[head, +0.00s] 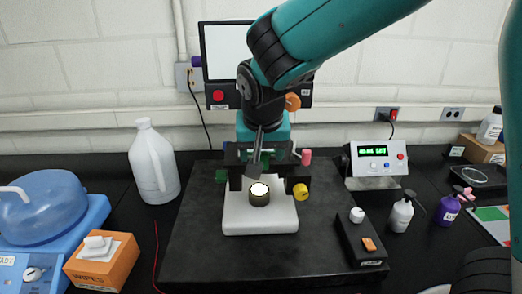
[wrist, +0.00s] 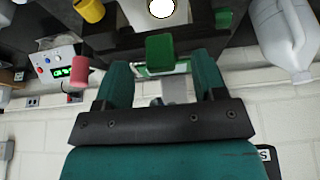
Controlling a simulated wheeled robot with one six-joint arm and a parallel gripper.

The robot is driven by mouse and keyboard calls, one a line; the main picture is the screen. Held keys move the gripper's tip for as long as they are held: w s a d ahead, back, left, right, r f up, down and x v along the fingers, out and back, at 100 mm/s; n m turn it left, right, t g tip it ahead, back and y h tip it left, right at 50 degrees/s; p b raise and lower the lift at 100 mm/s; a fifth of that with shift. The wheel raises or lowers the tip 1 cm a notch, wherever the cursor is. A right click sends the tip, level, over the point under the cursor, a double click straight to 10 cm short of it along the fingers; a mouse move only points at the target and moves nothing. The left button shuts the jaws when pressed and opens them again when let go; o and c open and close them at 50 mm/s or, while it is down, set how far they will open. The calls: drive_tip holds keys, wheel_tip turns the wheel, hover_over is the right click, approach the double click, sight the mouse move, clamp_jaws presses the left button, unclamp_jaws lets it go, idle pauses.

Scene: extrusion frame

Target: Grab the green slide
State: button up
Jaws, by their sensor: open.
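A green slide, a small rounded block (wrist: 160,52), shows in the wrist view on the dark extrusion frame (wrist: 115,37). My gripper (wrist: 159,62) is open, with one teal finger on each side of the slide in the picture. No contact shows, and I cannot tell whether the slide is between the tips or just beyond them. In the head view my gripper (head: 266,150) is over the back of the frame, and my arm partly hides the slide. Another green part (wrist: 223,17) sits to one side; it also shows in the head view (head: 221,175).
A pink knob (head: 306,157) and a yellow knob (head: 300,190) stick out at the frame's right. A dark cylinder (head: 260,196) with a bright top stands on the white base (head: 260,222). A monitor (head: 228,55) stands behind.

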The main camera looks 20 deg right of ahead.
drive_tip(key=x, duration=0.3)
drive_tip(key=shift+f+p, duration=0.1)
drive_tip(key=shift+p, duration=0.2)
drive_tip(key=c, duration=1)
